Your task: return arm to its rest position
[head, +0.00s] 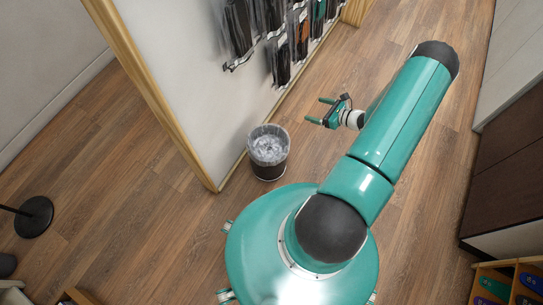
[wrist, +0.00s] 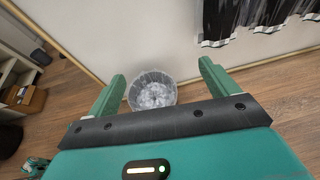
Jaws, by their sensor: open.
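My gripper (head: 322,111) shows in the head view beyond my green arm, with its two green fingers apart and nothing between them. It points left toward the white panel. In the wrist view my gripper (wrist: 158,85) is also open and empty, with a finger at each side. The arm reaches up and to the right from my round green body, then bends back at a dark elbow joint. Part of the forearm is hidden behind the upper arm.
A waste bin (head: 268,152) with a clear liner stands by the wood-framed white panel (head: 190,85). Dark packaged goods (head: 281,62) hang on the panel. A dark cabinet (head: 505,175) and a coloured-bin shelf (head: 510,283) are at right. A round black base (head: 34,216) stands at left.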

